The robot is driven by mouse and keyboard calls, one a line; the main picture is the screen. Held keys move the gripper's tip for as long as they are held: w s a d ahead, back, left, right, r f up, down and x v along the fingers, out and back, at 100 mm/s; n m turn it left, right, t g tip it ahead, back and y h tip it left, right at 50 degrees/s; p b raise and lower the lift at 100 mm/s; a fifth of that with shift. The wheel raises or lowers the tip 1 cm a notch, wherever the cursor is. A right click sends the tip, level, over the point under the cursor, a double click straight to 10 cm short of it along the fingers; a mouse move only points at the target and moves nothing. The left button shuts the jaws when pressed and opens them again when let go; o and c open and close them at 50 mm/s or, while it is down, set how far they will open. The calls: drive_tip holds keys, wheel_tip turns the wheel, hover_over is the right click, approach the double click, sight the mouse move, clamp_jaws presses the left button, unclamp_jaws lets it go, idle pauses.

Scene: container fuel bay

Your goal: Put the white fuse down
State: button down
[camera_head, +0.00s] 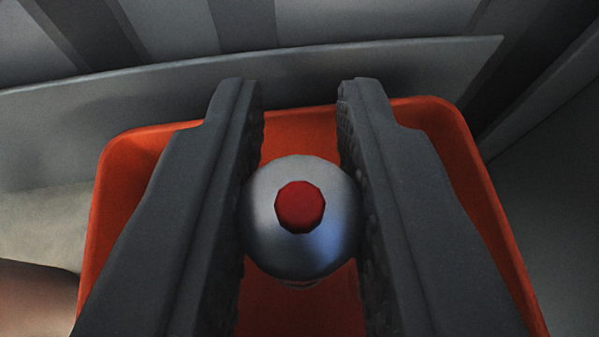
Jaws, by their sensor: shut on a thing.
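My gripper (300,95) is shut on the white fuse (274,245). The fuse shows as a pale, shiny round end with a red tip (300,207) facing the camera, between the two dark finger pads. Its lower part is mostly hidden beneath its round end. Behind and below the gripper is an orange bin (297,119), and the fuse is in line with its inside. I cannot tell whether the fuse touches the bin's floor.
A grey panel or ledge (60,125) runs behind the bin, with a ribbed grey wall (300,22) beyond. A brownish rounded thing (35,300) is at the lower left, beside a pale patch of floor (45,225). A dark surface (560,200) lies at the right.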

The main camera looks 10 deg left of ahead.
drive_tip(key=shift+f, duration=0.45)
drive_tip(key=shift+f+b, duration=0.35)
drive_tip(key=shift+f+b, duration=0.3)
drive_tip(key=shift+b, duration=0.05)
drive_tip(key=c, duration=1.3)
unclamp_jaws()
drive_tip(key=shift+r, duration=0.15)
